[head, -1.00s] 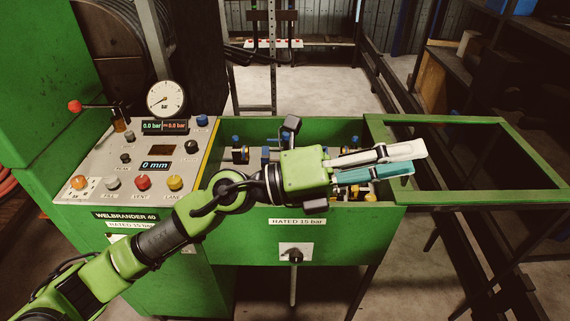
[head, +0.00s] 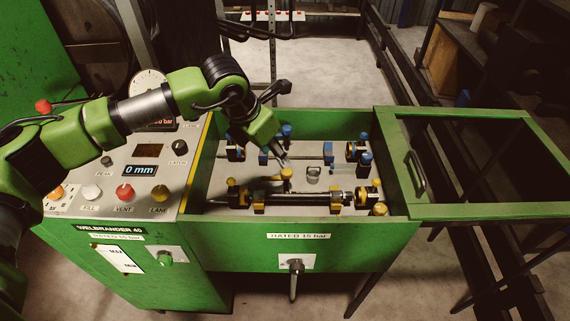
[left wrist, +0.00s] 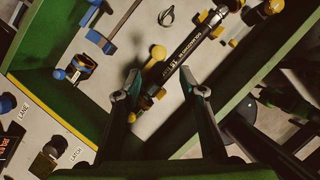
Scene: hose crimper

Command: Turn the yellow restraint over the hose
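A black hose (head: 310,198) with printed lettering lies along the front lane of the green trough, between yellow-marked fittings; its lettering also shows in the left wrist view (left wrist: 183,52). The yellow restraint's ball knob (head: 287,173) stands up by the hose, toward its left part, and the knob also shows in the left wrist view (left wrist: 158,53). My left gripper (head: 284,161) points down just above this knob. In the left wrist view its fingers (left wrist: 162,85) are apart with nothing gripped between them. Whether a finger touches the knob cannot be told. My right gripper is not in view.
Blue-marked fittings (head: 286,131) stand in the back lane. A yellow ball knob (head: 379,209) is at the trough's front right. The control panel (head: 140,180) is at left. The green framed lid (head: 455,211) lies open at right. A small metal ring (head: 313,174) lies mid-trough.

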